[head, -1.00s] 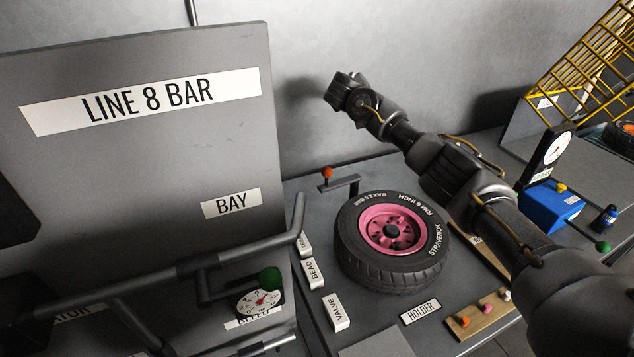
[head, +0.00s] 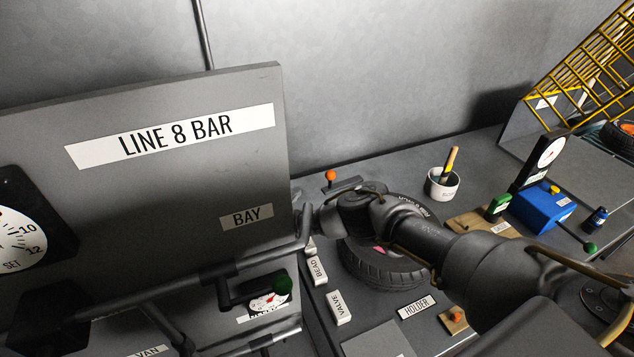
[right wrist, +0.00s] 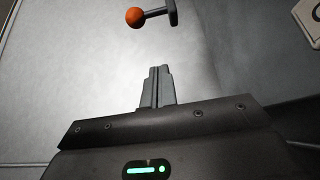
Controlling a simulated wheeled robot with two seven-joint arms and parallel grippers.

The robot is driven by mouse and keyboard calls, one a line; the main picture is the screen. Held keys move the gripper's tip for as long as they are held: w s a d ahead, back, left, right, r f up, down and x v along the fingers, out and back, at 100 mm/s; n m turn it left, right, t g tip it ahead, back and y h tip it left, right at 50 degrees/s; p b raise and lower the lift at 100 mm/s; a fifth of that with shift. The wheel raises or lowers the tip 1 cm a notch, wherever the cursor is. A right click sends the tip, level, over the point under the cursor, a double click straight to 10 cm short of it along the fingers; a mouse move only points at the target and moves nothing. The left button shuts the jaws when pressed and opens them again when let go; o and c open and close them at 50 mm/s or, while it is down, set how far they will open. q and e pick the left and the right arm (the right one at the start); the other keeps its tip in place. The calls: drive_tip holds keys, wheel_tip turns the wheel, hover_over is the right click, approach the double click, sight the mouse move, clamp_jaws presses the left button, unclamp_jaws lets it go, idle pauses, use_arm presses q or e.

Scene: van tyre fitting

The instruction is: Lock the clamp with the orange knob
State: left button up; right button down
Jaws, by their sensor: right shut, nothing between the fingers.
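The orange knob (head: 330,175) stands on a short dark clamp lever at the back left of the tyre bench. In the right wrist view, the knob (right wrist: 134,17) and its dark stem lie beyond my fingertips, slightly left, with a clear gap. My right gripper (head: 306,224) is low beside the grey panel's right edge, in front of the knob in the head view. Its fingers (right wrist: 157,76) are together and empty. My left gripper is not in view.
The grey panel (head: 180,190) stands close left of my right gripper. A white cup (head: 442,184), a blue box (head: 542,208) and a gauge (head: 548,152) stand to the right.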

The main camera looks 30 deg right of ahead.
sight(330, 175)
drive_tip(key=b+x, duration=0.9)
drive_tip(key=x, duration=0.1)
drive_tip(key=s+p, duration=0.1)
drive_tip(key=s, duration=0.1)
drive_tip(key=s+p, duration=0.2)
drive_tip(key=shift+d, duration=0.4)
